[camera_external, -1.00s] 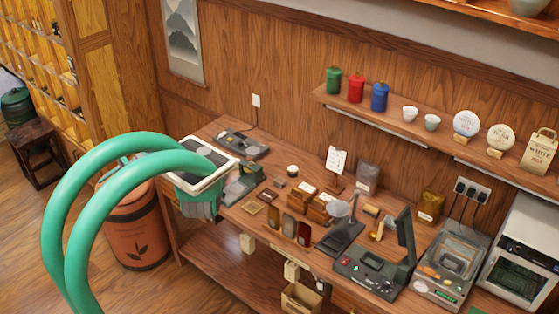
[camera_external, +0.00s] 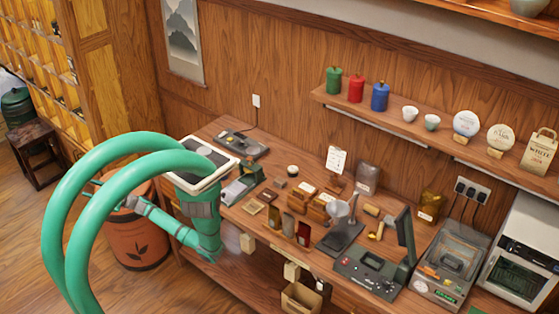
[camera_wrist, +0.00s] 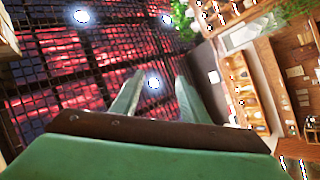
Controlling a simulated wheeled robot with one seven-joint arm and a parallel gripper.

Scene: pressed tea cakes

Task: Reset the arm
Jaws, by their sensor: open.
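My arm, in green, hangs bent beside the left end of the workbench (camera_external: 190,254) in the external view. Its forearm reaches left, in front of the orange-brown barrel (camera_external: 140,250), and its end is partly behind the green loops in the foreground, so my gripper is hard to make out there. In the wrist view my gripper (camera_wrist: 160,76) shows two pale green fingers standing apart with nothing between them. They point up towards a dark gridded ceiling (camera_wrist: 75,70) with red patches and bright lamps.
The bench carries small boxes, tins, a scale-like device (camera_external: 240,188) and machines to the right. A wall shelf (camera_external: 330,97) holds coloured canisters, cups and round tea cakes. A dark stool (camera_external: 35,140) stands at far left. Floor is clear between stool and barrel.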

